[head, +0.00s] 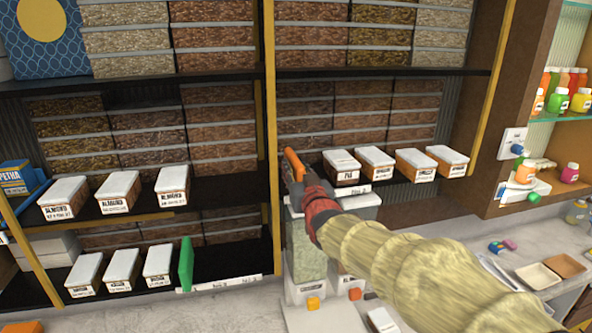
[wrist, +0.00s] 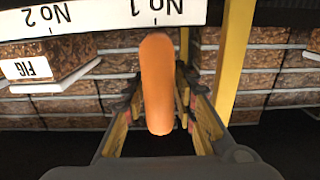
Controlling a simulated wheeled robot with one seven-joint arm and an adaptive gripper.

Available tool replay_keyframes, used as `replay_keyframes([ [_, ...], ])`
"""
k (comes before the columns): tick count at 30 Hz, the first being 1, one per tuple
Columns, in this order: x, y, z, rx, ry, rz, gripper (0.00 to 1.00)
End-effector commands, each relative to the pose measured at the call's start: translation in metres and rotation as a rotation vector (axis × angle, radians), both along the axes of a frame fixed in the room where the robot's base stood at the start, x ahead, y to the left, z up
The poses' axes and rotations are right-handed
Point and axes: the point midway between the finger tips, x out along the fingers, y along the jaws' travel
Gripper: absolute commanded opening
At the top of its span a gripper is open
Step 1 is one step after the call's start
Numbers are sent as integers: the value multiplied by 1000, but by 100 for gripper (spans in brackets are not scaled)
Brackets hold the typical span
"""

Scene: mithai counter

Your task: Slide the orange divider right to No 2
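The orange divider (head: 293,165) stands at the left end of the right middle shelf in the head view. The wrist view shows the orange divider (wrist: 157,85) end on, lined up with the No 1 mark on the upside-down white label strip (wrist: 110,16). No 2 is to its left there; in the head view No 2 lies to the right. My gripper (wrist: 160,100) is open, with one finger on each side of the divider and visible gaps between. In the head view my gripper (head: 312,195) and arm hide part of the strip.
A white-lidded FIG box (head: 342,167) stands right of the divider, with several similar boxes further right. A yellow post (head: 271,130) is close on the left. A green divider (head: 186,262) stands on the lower left shelf. Cluttered counter (head: 450,235) lies below.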

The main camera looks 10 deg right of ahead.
Motion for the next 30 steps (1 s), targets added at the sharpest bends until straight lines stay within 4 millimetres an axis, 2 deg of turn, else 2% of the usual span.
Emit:
replay_keyframes([
  [13, 0, 0, 0, 0, 0, 0, 0],
  [30, 0, 0, 0, 0, 0, 0, 0],
])
